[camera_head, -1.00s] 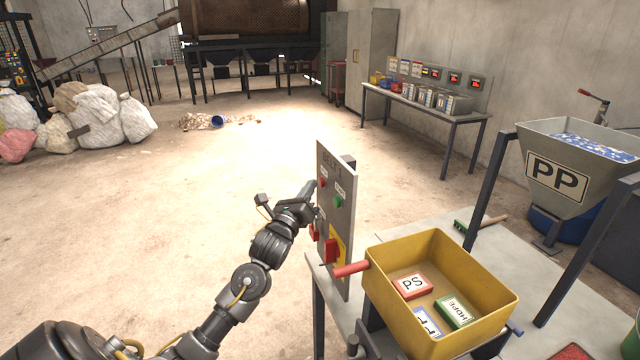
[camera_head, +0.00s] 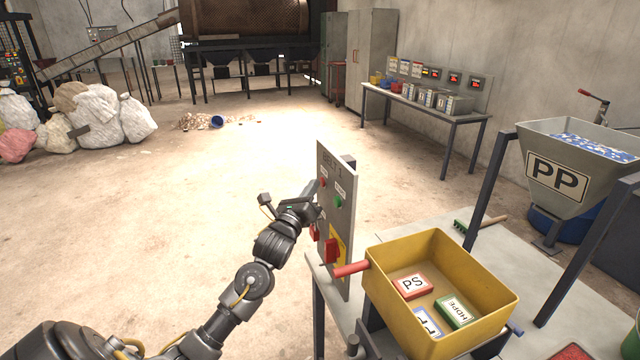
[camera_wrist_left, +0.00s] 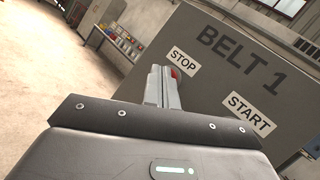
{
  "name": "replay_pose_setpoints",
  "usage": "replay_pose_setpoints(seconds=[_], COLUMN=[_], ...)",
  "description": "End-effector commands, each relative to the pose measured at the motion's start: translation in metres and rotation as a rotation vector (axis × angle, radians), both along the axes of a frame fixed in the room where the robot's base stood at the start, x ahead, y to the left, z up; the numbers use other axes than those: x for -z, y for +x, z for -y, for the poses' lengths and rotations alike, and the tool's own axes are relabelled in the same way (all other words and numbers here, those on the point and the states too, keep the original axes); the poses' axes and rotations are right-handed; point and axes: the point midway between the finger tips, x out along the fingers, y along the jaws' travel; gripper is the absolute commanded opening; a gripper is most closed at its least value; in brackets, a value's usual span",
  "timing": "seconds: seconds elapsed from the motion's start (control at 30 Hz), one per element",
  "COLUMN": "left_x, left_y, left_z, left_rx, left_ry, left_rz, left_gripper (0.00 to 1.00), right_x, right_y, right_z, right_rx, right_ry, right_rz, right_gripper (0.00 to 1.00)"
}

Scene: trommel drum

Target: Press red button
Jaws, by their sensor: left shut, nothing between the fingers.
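The grey control panel (camera_head: 338,222) stands upright on the edge of the table, and its label reads BELT 1 in the left wrist view (camera_wrist_left: 240,60). A small red button (camera_head: 323,183) is at its upper left, by the STOP label (camera_wrist_left: 183,62). A green button (camera_head: 338,201) is to its right. My left gripper (camera_head: 312,186) is shut and empty, its fingertips close to the red button. In the left wrist view the fingers (camera_wrist_left: 162,88) partly hide the red button (camera_wrist_left: 176,73). I cannot tell whether they touch it. My right gripper is not in view.
Lower on the panel is a red switch (camera_head: 331,250) on a yellow plate. A yellow bin (camera_head: 484,282) with labelled blocks sits right of the panel, its red handle near the panel. A PP hopper (camera_head: 557,177) stands further right. The floor left of the panel is clear.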

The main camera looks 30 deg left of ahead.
Motion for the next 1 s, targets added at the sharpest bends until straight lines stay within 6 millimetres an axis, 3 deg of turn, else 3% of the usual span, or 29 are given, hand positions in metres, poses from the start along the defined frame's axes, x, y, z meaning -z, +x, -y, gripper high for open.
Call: replay_pose_setpoints(seconds=[0.47, 1.0], left_x=[-0.001, 0.0], left_y=[0.002, -0.013], left_z=[0.001, -0.009], left_rx=[0.0, 0.0], left_ry=[0.0, 0.0], left_rz=[0.001, 0.001], left_gripper=[0.0, 0.0], right_x=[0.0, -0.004], right_y=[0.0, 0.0], right_z=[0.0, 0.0], right_rx=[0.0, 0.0], right_ry=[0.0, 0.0], right_rz=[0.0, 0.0], right_gripper=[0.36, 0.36])
